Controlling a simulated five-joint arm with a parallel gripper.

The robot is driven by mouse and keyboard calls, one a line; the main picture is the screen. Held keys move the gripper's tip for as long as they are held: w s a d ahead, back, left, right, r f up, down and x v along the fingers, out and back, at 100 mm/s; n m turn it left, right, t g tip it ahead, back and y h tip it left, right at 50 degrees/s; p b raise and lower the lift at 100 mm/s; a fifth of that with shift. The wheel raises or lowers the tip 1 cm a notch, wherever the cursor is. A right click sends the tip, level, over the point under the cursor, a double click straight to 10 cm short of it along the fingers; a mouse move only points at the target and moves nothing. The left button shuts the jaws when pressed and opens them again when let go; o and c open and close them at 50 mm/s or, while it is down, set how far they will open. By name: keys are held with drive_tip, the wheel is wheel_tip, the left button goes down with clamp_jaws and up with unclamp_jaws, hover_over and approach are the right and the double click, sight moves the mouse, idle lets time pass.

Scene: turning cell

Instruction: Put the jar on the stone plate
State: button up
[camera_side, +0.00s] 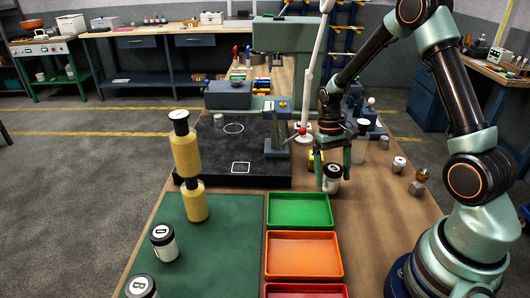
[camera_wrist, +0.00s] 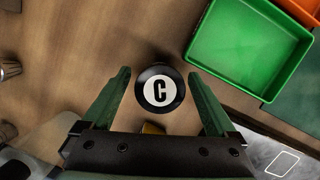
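My gripper (camera_side: 333,160) is open above and around this jar, with a gap on each side in the wrist view (camera_wrist: 159,76). The dark stone plate (camera_side: 205,160) lies left of my gripper, with a white circle and a white square marked on it. Its corner (camera_wrist: 258,150) shows at the lower right of the wrist view. Jars lettered D (camera_side: 163,245) and B (camera_side: 141,288) stand on the green mat.
A green tray (camera_side: 300,224), an orange tray (camera_side: 340,257) and a red tray (camera_side: 305,293) line the bench. Yellow stacked cylinders (camera_side: 188,155) stand at the plate's front left. A probe stand (camera_side: 277,138) is on the plate's right side. Small metal parts (camera_side: 398,164) lie right.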

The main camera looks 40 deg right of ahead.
drive_tip(key=v, duration=1.1)
drive_tip(key=s+a+r+n+t, duration=0.2)
drive_tip(key=s+a+r+t, duration=0.1)
drive_tip(key=a+r+t, duration=0.1)
drive_tip(key=s+a+r+n+t+h, duration=0.1)
drive_tip(key=s+a+r+n+t, duration=0.1)
drive_tip(key=s+a+r+t, duration=0.2)
drive_tip(key=a+r, duration=0.3)
drive_tip(key=a, duration=0.2)
drive_tip(key=shift+s+r+n, duration=0.2)
drive_tip(key=shift+s+n, duration=0.1)
drive_tip(key=shift+n, duration=0.1)
drive_tip(key=shift+o, duration=0.4)
drive_tip(key=shift+s+a+t, duration=0.1)
drive_tip(key=shift+a+t, duration=0.05)
drive_tip(key=shift+t, duration=0.15)
